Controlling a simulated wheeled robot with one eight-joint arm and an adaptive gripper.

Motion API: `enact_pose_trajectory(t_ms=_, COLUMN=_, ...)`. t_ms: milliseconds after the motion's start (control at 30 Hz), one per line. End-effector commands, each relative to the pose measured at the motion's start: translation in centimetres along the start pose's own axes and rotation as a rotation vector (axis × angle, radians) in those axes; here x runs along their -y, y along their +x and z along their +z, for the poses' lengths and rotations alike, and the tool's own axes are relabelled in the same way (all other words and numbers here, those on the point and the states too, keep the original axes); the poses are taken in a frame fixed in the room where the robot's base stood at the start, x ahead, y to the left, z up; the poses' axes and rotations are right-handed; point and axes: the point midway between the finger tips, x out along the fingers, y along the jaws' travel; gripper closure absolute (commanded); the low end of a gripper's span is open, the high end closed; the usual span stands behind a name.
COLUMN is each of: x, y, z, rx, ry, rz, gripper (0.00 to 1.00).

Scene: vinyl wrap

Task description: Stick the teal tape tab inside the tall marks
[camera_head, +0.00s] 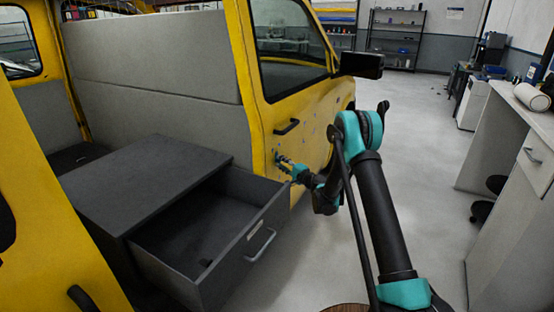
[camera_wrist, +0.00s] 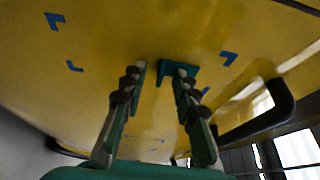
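My gripper (camera_wrist: 160,70) points at the yellow door panel (camera_wrist: 110,40), with a clear gap between its two fingers. A teal tab (camera_wrist: 178,67) shows at the tip of the right finger, partly covered by it; I cannot tell whether it touches the panel. Blue corner marks sit on the panel: an upper left one (camera_wrist: 54,20), a lower left one (camera_wrist: 74,66), an upper right one (camera_wrist: 229,58) and a small one (camera_wrist: 205,91) beside the right finger. Which marks are the tall ones is unclear. In the head view my gripper (camera_head: 283,163) is at the door below its handle.
A black door handle (camera_head: 287,127) stands out from the panel; it is close on the right in the wrist view (camera_wrist: 265,115). An open grey drawer (camera_head: 215,235) lies left of my arm. A white counter (camera_head: 530,115) stands at right.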

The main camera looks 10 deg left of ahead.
Motion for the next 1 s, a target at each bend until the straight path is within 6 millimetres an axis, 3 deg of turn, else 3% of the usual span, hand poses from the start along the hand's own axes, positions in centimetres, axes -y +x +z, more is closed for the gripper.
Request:
enact_pose_trajectory(t_ms=267, x=0.0, y=-0.7, z=-0.1, rx=-0.001, ry=0.0, rz=0.0, gripper=0.71)
enact_pose_trajectory(t_ms=700, x=0.0, y=-6.8, z=0.0, rx=0.0, ry=0.0, rz=0.0, gripper=0.71)
enact_pose_trajectory(t_ms=1000, x=0.0, y=-7.5, z=0.0, rx=0.0, ry=0.0, rz=0.0, gripper=0.71)
